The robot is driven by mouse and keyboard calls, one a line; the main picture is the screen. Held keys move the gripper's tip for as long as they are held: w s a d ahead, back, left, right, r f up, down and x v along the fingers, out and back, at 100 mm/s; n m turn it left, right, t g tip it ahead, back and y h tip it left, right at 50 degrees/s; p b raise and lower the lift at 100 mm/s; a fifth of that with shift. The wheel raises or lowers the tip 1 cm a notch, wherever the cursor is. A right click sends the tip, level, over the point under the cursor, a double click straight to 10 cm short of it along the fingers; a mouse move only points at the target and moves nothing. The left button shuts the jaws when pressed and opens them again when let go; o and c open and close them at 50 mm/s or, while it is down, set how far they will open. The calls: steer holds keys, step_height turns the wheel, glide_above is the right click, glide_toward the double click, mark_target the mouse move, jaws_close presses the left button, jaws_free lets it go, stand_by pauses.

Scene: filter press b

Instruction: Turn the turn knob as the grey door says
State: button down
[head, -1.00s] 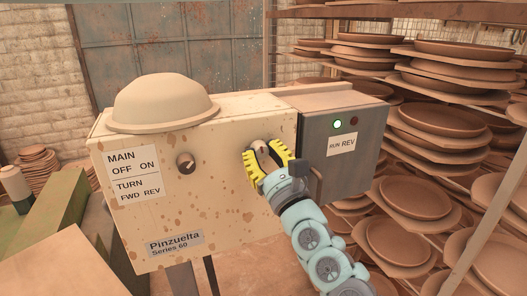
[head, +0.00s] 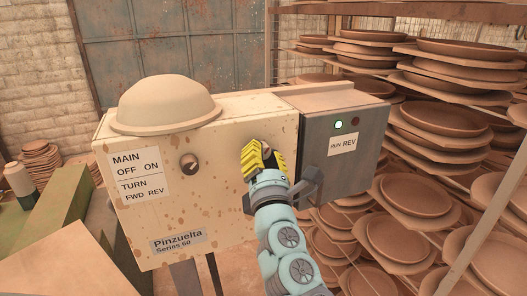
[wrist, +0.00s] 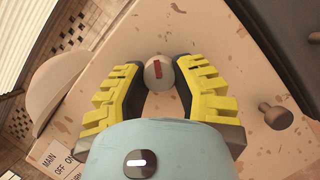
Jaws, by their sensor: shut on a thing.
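A speckled cream box (head: 225,200) carries a label (head: 139,176) reading MAIN OFF ON, TURN FWD REV. A round knob (head: 188,164) sits on its left side. My gripper (head: 263,153) is shut on a second round knob, right of it. In the wrist view that pale knob (wrist: 159,74) with a red mark sits between my yellow and black fingers (wrist: 160,85). In the head view my fingers mostly hide it. The grey door (head: 318,150) on the right bears a small label (head: 342,144) reading RUN REV.
A green light (head: 338,124) is lit on the door; the red one beside it looks dark. A brown peg (wrist: 276,115) stands out below the held knob. A dome (head: 165,103) tops the box. Plate racks (head: 430,100) stand close on the right.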

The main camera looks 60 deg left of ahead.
steer(key=shift+m, duration=0.9)
steer(key=shift+t+h, duration=0.3)
steer(key=shift+h, duration=0.1)
steer(key=c, duration=0.6)
jaws_free()
steer(key=shift+c, duration=0.2)
steer(key=v, duration=1.2)
steer(key=shift+w+a, duration=0.1)
